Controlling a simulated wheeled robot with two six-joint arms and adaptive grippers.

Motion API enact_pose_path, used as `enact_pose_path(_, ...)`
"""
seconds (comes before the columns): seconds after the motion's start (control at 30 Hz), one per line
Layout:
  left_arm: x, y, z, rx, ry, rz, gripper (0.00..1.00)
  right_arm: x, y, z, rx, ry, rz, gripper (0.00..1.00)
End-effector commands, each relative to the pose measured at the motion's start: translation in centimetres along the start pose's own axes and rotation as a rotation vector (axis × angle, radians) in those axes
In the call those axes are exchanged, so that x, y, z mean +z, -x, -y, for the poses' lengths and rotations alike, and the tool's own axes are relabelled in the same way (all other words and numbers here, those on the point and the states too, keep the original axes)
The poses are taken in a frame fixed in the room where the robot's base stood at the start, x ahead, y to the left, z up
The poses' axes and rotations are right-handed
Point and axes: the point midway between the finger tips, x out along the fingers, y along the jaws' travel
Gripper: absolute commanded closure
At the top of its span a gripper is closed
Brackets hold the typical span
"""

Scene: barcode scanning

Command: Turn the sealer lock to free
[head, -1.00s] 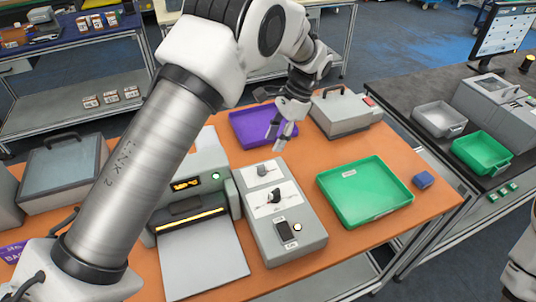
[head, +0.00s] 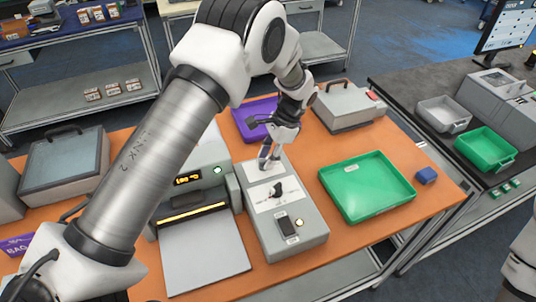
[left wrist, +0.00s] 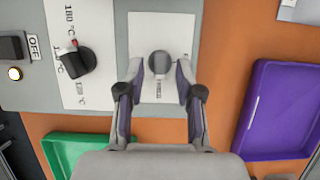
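The sealer lock is a round grey knob (left wrist: 159,64) on a white plate of the grey control box (head: 262,228). Small lettering, hard to read, is printed beside it in the left wrist view. My left gripper (head: 268,163) is over this end of the box in the head view and hides the knob there. In the left wrist view the left gripper's (left wrist: 160,72) fingers are apart, one on each side of the knob, with visible gaps. Whether the fingertips are down at knob height I cannot tell. My right gripper is not in view.
A black temperature dial (left wrist: 76,61) sits beside the lock plate, then a switch (left wrist: 11,47) by an OFF label. The sealer (head: 205,165) stands left of the box. A green tray (head: 366,205) lies right, a purple tray (left wrist: 277,108) behind, with a grey case (head: 348,112) nearby.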

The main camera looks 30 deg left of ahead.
Motion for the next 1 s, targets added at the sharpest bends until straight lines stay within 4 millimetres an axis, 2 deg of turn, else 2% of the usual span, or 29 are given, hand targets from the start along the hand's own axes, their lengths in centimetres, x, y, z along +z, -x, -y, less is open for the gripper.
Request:
enact_pose_path(0.03,0.0,0.02,0.01,0.0,0.0,0.0,0.87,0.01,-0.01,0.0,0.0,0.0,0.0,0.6)
enact_pose_path(0.07,-0.01,0.02,0.01,0.0,0.0,0.0,0.98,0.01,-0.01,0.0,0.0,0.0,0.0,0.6)
enact_pose_path(0.1,0.0,0.03,0.01,0.0,0.0,0.0,1.0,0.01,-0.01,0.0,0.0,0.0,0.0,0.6)
enact_pose_path(0.57,0.02,0.0,0.07,0.019,0.042,0.001,1.0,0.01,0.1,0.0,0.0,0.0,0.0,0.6)
enact_pose_path(1.0,0.1,0.01,0.5,0.135,0.321,0.001,1.0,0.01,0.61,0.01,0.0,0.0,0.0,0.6)
